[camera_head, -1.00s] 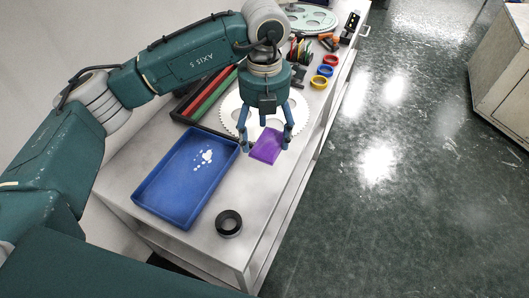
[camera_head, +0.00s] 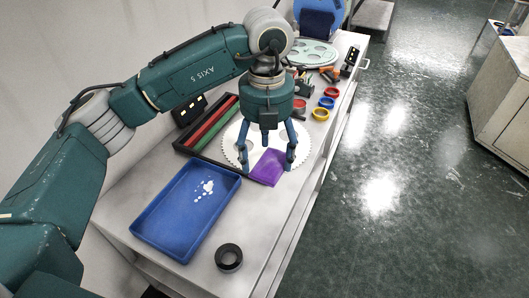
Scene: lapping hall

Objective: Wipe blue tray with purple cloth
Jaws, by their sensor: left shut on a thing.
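The purple cloth (camera_head: 269,166) is between the fingers of my left gripper (camera_head: 267,169), which is shut on it. The blue tray (camera_head: 172,226) lies flat to the left and nearer. White spots (camera_head: 205,188) lie on its floor towards the far right corner. My right gripper is not in view.
A black ring (camera_head: 229,257) lies near the table's front edge. Behind are the white toothed disc (camera_head: 233,148), a dark rack with red and green bars (camera_head: 212,124), and coloured rings (camera_head: 321,114). Bare table (camera_head: 240,215) lies right of the tray.

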